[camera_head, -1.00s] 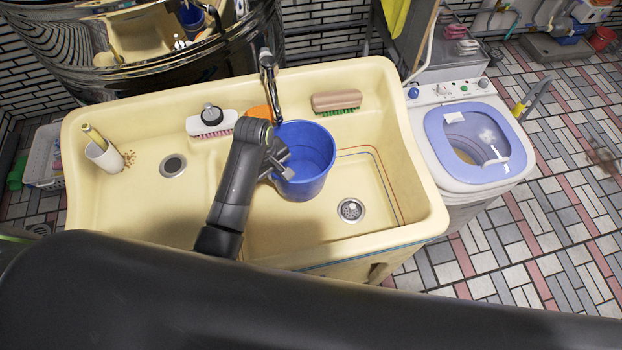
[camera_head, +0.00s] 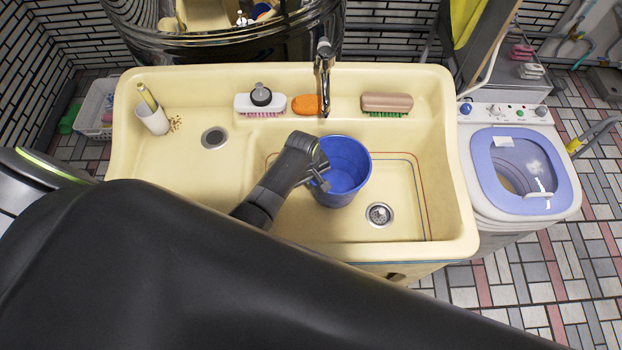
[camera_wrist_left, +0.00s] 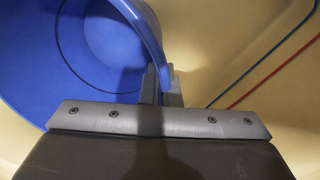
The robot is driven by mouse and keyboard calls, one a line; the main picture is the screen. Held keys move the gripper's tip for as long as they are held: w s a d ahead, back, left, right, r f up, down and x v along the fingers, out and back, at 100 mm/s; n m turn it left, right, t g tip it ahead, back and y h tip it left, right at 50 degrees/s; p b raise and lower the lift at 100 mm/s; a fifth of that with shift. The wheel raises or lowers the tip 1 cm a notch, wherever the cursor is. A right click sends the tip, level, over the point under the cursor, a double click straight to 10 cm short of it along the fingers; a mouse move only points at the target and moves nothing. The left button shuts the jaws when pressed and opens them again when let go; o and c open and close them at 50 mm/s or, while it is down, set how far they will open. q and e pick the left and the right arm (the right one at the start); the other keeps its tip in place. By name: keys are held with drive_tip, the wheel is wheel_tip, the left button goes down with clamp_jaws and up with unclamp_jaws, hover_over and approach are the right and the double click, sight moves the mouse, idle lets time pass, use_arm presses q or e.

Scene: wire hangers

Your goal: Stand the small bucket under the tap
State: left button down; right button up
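The small blue bucket (camera_head: 350,162) is upright in the right basin of the cream sink (camera_head: 465,225), left of and behind the drain. The tap (camera_head: 324,72) rises at the sink's back edge. In the head view its outlet is just behind and left of the bucket's rim. My left gripper (camera_head: 320,175) is at the bucket's left side. In the left wrist view, the fingers (camera_wrist_left: 161,88) are closed on either side of the wall of the bucket (camera_wrist_left: 60,50). I cannot tell whether the bucket's base touches the basin floor. My right gripper is out of view.
A white brush (camera_head: 260,101), orange soap (camera_head: 307,104) and a brown brush (camera_head: 387,102) lie along the back ledge. A cup (camera_head: 153,120) holding a stick stands at left. The basin drain (camera_head: 380,214) is uncovered. A washing machine (camera_head: 525,165) stands right of the sink.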

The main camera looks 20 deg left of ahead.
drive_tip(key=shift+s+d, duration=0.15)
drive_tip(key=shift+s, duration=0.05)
use_arm(q)
drive_tip(key=shift+f, duration=0.1)
drive_tip(key=c, duration=1.7)
unclamp_jaws()
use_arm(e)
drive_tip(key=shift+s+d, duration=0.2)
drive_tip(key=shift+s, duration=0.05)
use_arm(q)
drive_tip(key=r, duration=0.8)
drive_tip(key=s+r+p, duration=0.1)
drive_tip(key=r, duration=0.3)
drive_tip(key=shift+a+r, duration=0.15)
drive_tip(key=shift+a, duration=0.25)
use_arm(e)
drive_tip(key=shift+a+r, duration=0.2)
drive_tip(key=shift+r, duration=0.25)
